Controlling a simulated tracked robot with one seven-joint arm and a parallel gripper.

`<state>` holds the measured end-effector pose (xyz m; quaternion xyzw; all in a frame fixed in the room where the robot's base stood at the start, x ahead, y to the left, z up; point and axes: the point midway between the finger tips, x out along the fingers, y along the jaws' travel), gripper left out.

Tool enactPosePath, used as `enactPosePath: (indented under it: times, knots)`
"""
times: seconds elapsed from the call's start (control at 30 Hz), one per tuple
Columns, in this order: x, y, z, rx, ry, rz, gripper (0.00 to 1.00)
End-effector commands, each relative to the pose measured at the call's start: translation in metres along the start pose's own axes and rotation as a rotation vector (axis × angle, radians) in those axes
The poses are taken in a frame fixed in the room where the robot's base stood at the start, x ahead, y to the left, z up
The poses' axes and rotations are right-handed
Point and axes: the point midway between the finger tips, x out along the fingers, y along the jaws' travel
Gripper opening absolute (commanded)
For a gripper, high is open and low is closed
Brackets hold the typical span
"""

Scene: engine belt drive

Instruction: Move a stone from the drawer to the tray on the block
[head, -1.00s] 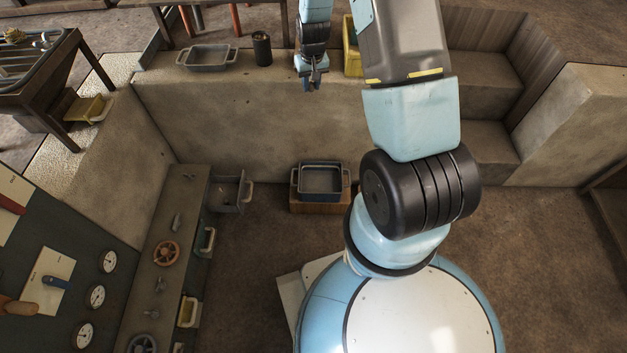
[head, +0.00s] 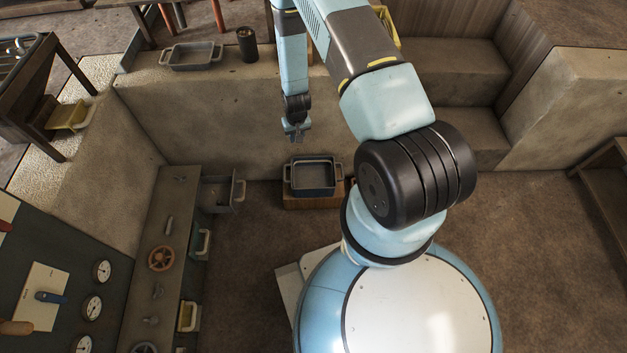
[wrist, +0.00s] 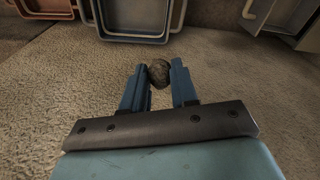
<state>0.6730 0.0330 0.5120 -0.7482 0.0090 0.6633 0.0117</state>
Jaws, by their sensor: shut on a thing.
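A grey-brown stone (wrist: 159,74) is held between the two blue fingers of my gripper (wrist: 158,67) in the wrist view. In the head view my gripper (head: 296,134) hangs just beyond the tray, slightly left of its middle, and the stone cannot be made out there. The dark blue-grey tray (head: 313,189) sits on a wooden block (head: 312,202); it also shows at the top of the wrist view (wrist: 135,38). The open grey drawer (head: 237,197) sticks out of the cabinet to the left of the tray; its contents are too small to tell.
A concrete ledge (head: 200,115) runs behind the tray and carries another grey tray (head: 192,57) and a dark can (head: 247,45). The cabinet (head: 165,240) at left has handwheels and more handles. The floor right of the block is clear.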

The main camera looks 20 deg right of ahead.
Motion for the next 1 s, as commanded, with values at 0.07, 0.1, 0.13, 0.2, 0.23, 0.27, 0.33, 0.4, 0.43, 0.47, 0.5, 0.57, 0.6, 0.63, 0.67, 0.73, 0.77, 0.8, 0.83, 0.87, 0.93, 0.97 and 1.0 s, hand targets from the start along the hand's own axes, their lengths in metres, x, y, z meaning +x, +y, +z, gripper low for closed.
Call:
enactPosePath:
  times: [0.07, 0.1, 0.13, 0.2, 0.23, 0.27, 0.33, 0.4, 0.43, 0.47, 0.5, 0.57, 0.6, 0.63, 0.67, 0.73, 0.77, 0.8, 0.83, 0.87, 0.93, 0.97, 1.0]
  knots:
    - [0.026, -0.003, 0.018, 0.004, -0.007, 0.000, 0.00]
    - [0.037, -0.004, 0.026, 0.007, -0.008, 0.001, 0.00]
    - [0.046, -0.005, 0.032, 0.009, -0.007, 0.001, 0.00]
    - [0.065, -0.006, 0.048, 0.014, -0.007, 0.001, 0.00]
    - [0.073, -0.007, 0.054, 0.015, -0.007, 0.002, 0.00]
    - [0.082, -0.008, 0.061, 0.017, -0.007, 0.002, 0.00]
    - [0.100, -0.009, 0.077, 0.021, -0.007, 0.003, 0.00]
    - [0.117, -0.010, 0.095, 0.025, -0.007, 0.004, 0.00]
    - [0.123, -0.010, 0.101, 0.027, -0.006, 0.005, 0.00]
    - [0.129, -0.011, 0.108, 0.028, -0.007, 0.005, 0.00]
    - [0.137, -0.011, 0.116, 0.031, -0.005, 0.006, 0.00]
    - [0.146, -0.012, 0.127, 0.034, -0.004, 0.007, 0.00]
    - [0.151, -0.012, 0.133, 0.036, -0.004, 0.007, 0.00]
    - [0.155, -0.012, 0.137, 0.037, -0.003, 0.007, 0.00]
    - [0.158, -0.012, 0.140, 0.038, -0.003, 0.008, 0.00]
    - [0.163, -0.012, 0.146, 0.041, -0.002, 0.008, 0.00]
    - [0.164, -0.012, 0.148, 0.041, -0.002, 0.008, 0.00]
    - [0.166, -0.012, 0.149, 0.042, -0.001, 0.009, 0.00]
    - [0.168, -0.012, 0.149, 0.043, -0.001, 0.009, 0.00]
    - [0.169, -0.011, 0.148, 0.043, 0.000, 0.009, 0.00]
    - [0.174, -0.009, 0.140, 0.044, 0.003, 0.009, 0.00]
    - [0.177, -0.007, 0.135, 0.044, 0.003, 0.009, 0.00]
    - [0.181, -0.005, 0.129, 0.044, 0.003, 0.009, 0.00]
